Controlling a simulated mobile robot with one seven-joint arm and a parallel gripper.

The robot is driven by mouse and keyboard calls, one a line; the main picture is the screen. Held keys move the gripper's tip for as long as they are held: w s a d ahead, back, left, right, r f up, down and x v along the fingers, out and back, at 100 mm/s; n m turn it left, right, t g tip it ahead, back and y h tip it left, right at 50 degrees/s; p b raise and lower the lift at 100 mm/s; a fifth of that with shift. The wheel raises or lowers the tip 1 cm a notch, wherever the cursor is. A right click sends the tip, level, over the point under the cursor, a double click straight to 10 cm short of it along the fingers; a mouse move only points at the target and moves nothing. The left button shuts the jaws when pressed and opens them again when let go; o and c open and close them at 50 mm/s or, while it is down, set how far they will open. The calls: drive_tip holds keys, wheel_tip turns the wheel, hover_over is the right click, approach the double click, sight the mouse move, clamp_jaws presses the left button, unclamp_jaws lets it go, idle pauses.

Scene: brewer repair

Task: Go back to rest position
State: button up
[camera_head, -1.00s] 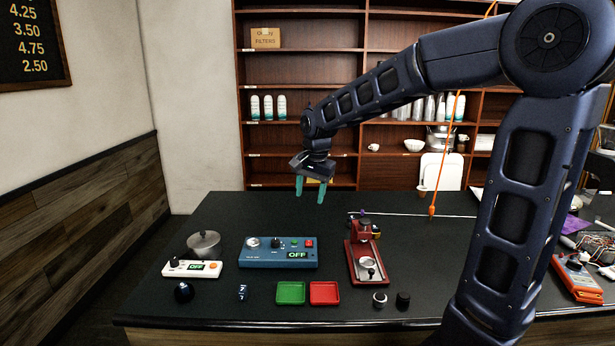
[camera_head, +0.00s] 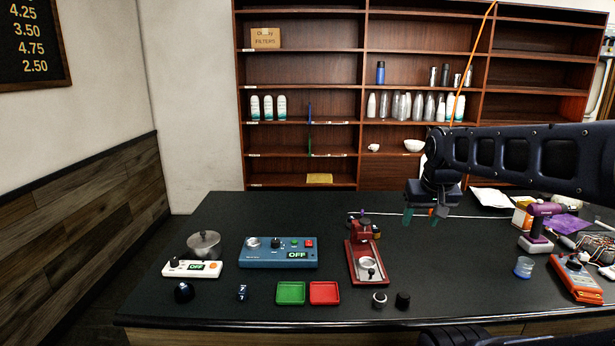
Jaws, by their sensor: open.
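My gripper (camera_head: 421,217) hangs above the back right part of the black counter, pointing down, with its two teal fingers apart and nothing between them. My arm comes in from the right edge of the picture at about the height of the lowest shelves.
The counter's back left is clear.

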drive_tip(key=shift+s+d+f, duration=0.25)
drive_tip(key=shift+s+d, duration=0.15)
drive_tip(key=shift+s, duration=0.2)
